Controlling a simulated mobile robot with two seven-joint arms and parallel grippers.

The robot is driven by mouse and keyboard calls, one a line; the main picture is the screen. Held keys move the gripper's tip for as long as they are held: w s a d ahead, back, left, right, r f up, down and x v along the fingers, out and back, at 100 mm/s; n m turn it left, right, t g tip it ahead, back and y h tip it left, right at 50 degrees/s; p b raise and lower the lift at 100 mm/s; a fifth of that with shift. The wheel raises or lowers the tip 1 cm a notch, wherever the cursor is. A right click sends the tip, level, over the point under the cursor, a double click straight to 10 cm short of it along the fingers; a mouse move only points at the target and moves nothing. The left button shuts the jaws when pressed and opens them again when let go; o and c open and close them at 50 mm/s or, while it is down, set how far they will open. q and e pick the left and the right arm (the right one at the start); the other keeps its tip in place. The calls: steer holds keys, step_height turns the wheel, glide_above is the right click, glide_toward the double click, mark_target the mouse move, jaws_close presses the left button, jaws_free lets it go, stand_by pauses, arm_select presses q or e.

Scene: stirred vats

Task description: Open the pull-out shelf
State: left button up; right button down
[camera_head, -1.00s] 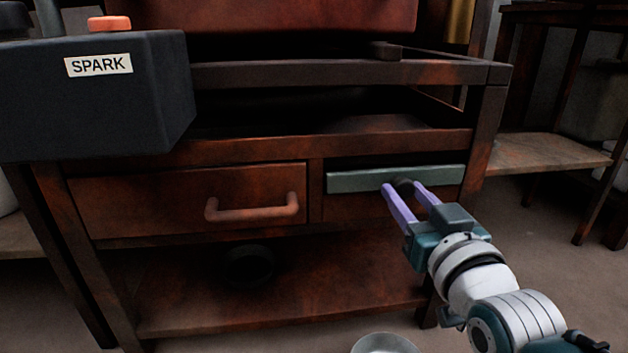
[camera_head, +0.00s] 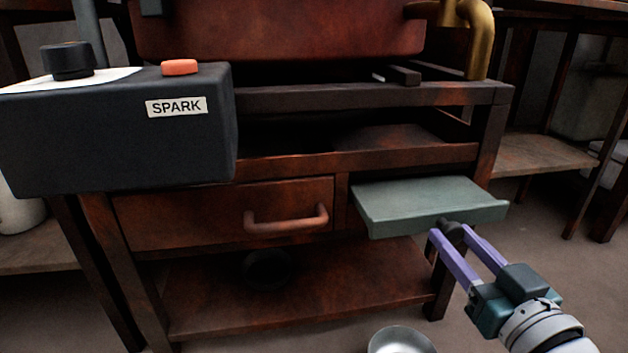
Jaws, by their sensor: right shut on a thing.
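The pull-out shelf (camera_head: 425,205) is a flat grey-green board at the right of the wooden bench. It sticks out of its slot, with its top face showing. A dark round knob (camera_head: 453,231) sits at its front edge. My right gripper (camera_head: 451,236) is shut on this knob, its two purple fingers on either side of it. The knob is partly hidden by the fingers. My left gripper is not in view.
Left of the shelf is a closed wooden drawer (camera_head: 225,213) with a reddish bar handle (camera_head: 287,219). A dark box labelled SPARK (camera_head: 118,130) stands at the upper left. A metal bowl (camera_head: 400,341) is on the floor below. Floor in front of the shelf is open.

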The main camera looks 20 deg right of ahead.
steer(key=p+v, duration=0.2)
steer(key=v, duration=0.7)
steer(key=shift+s, duration=0.3)
steer(key=shift+c, duration=2.2)
jaws_free()
